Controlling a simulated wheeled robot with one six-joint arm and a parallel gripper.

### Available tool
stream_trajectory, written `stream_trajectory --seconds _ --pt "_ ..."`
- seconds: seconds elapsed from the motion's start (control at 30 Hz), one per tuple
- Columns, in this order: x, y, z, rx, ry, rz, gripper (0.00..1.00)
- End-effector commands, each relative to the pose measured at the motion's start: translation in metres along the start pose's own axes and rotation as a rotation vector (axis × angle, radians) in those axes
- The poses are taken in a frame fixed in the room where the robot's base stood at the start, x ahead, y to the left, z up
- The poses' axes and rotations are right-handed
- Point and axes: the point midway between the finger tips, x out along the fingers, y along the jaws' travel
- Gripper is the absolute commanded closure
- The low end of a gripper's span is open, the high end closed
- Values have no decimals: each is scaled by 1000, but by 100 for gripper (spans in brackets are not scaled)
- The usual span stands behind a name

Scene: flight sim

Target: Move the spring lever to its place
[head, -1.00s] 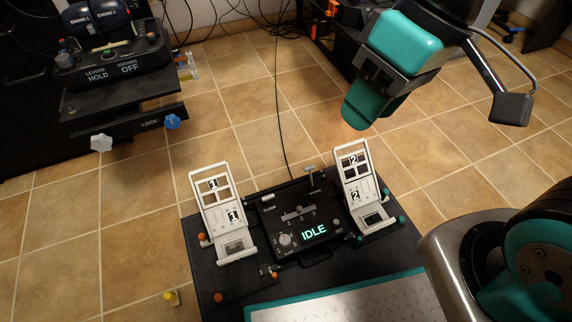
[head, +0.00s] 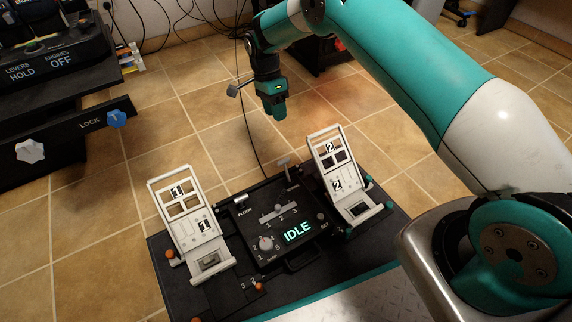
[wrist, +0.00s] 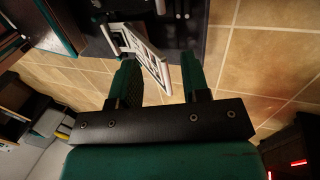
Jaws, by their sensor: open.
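The black floor console (head: 300,253) shows a lit IDLE display. A T-handled lever (head: 284,163) stands upright at its back edge, and a grey slider (head: 277,209) lies over the marks 1, 2, 3. I cannot tell which of these is the spring lever. My gripper (head: 279,113) hangs above the floor behind the console, apart from both. In the wrist view my gripper (wrist: 160,80) has its two green fingers spread, with nothing held. A white pedal frame (wrist: 150,60) shows beyond and between them.
White pedals 1 (head: 187,215) and 2 (head: 338,168) flank the console. A throttle unit (head: 50,60) reading LEVERS HOLD, ENGINES OFF sits at upper left, above a LOCK bar with a white knob (head: 30,151) and a blue knob (head: 116,118). Tiled floor behind is mostly clear.

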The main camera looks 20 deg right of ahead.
Motion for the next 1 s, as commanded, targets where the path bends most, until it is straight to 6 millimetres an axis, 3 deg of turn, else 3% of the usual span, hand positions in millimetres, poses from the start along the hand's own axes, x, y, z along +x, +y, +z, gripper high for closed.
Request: stream_trajectory --seconds 0.17,0.7,1.0 --pt "25 -2 -1 15 1 4 57" --pt "145 -2 -1 11 0 3 57" --pt "174 -1 -1 10 0 1 57"
